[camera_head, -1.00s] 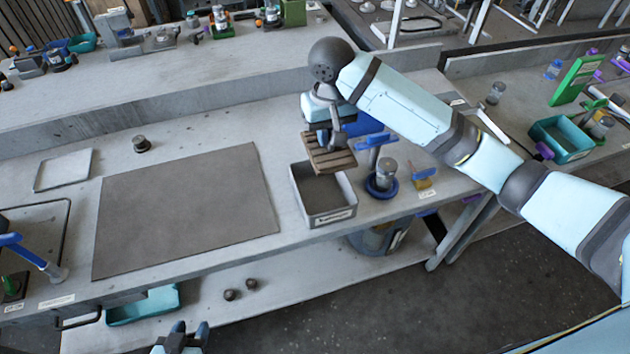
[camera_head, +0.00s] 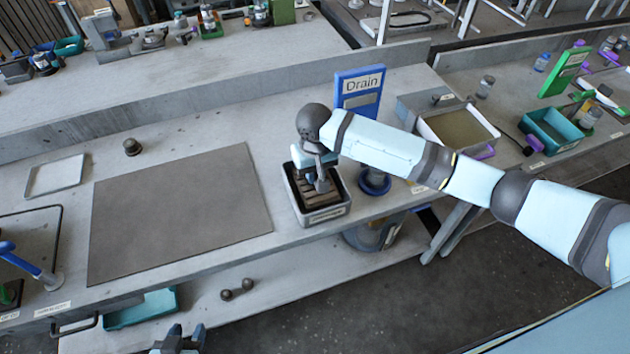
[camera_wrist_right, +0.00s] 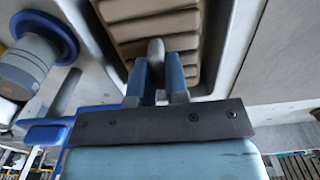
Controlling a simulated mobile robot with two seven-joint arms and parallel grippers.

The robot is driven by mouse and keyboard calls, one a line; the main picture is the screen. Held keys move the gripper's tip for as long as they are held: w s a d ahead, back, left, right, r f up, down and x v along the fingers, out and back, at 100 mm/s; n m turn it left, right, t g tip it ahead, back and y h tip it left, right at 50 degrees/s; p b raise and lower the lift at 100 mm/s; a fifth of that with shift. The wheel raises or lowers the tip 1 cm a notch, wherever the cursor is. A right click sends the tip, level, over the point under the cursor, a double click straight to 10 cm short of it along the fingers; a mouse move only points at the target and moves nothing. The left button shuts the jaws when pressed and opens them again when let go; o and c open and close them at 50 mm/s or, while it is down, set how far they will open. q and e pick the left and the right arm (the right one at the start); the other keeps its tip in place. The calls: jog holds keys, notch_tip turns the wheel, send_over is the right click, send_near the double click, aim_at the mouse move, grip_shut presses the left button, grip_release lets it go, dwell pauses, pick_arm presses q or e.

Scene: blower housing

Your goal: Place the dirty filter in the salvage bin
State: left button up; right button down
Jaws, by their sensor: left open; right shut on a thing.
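The dirty filter (camera_head: 313,196) is a brown, ribbed block. It sits low, inside the walls of the grey salvage bin (camera_head: 324,217) with a label on its front. In the right wrist view the filter (camera_wrist_right: 150,30) lies within the bin's rim (camera_wrist_right: 232,45). My right gripper (camera_head: 322,182) is above the bin, shut on the filter's grey knob; its fingers (camera_wrist_right: 160,80) stand on both sides of the knob. Whether the filter touches the bin floor is hidden. My left gripper (camera_head: 180,340) is open and empty at the bottom edge, in front of the bench.
A blue stand with a grey cylinder (camera_head: 375,180) stands close to the right of the bin. A blue "Drain" sign (camera_head: 360,90) is behind my right arm. A grey mat (camera_head: 180,212) lies left of the bin, with a dark knob (camera_head: 132,147) and a tray (camera_head: 55,175) beyond.

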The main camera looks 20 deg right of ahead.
jog(key=shift+f, duration=1.95)
jog(key=c, duration=1.1)
grip_release()
jog(key=shift+f, duration=0.1)
notch_tip(320, 180, up, 12)
jog(key=shift+r, duration=0.15)
